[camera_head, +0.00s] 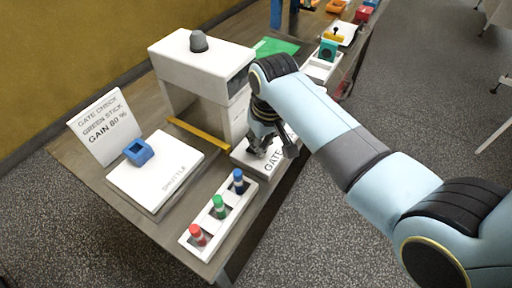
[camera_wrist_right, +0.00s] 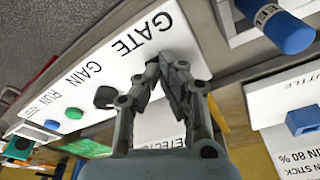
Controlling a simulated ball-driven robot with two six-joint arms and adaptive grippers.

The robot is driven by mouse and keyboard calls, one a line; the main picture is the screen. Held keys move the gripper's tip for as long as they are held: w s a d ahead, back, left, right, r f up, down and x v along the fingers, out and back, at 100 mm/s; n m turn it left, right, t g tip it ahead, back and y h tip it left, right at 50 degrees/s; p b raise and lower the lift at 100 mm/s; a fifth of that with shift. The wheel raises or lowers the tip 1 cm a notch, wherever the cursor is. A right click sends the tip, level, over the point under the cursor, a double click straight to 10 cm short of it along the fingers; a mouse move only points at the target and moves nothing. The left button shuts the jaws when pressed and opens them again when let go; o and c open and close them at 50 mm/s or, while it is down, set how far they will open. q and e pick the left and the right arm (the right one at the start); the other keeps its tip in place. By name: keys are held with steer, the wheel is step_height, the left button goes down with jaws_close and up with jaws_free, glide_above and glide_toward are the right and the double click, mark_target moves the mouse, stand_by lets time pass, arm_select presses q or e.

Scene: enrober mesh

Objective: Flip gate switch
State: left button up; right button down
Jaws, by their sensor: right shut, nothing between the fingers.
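The white control panel (camera_wrist_right: 88,62) is lettered GATE, GAIN and RUN. In the head view the panel (camera_head: 244,160) lies at the table's right edge, partly covered by my right arm. My right gripper (camera_head: 268,150) is shut and empty, low over the panel by the GATE lettering. In the wrist view the fingertips of the right gripper (camera_wrist_right: 163,65) meet beside the word GATE. I cannot make out the gate switch; the fingers may hide it, and contact cannot be told. A dark knob (camera_wrist_right: 105,97) sits by GAIN. My left gripper is out of view.
The white detector housing (camera_head: 180,62) stands behind the panel. A white rack (camera_head: 207,229) with red, green and blue sticks lies in front. A white shuttle plate (camera_head: 165,185) carries a blue block (camera_head: 139,152); a sign (camera_head: 104,126) reads GATE CHECK, GREEN STICK, GAIN 80 %.

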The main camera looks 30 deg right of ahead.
steer(key=shift+f, duration=0.15)
step_height(320, 180, up, 3)
steer(key=p, duration=0.2)
steer(key=shift+f+p, duration=0.1)
steer(key=shift+p, duration=0.2)
steer(key=shift+r, duration=2.1)
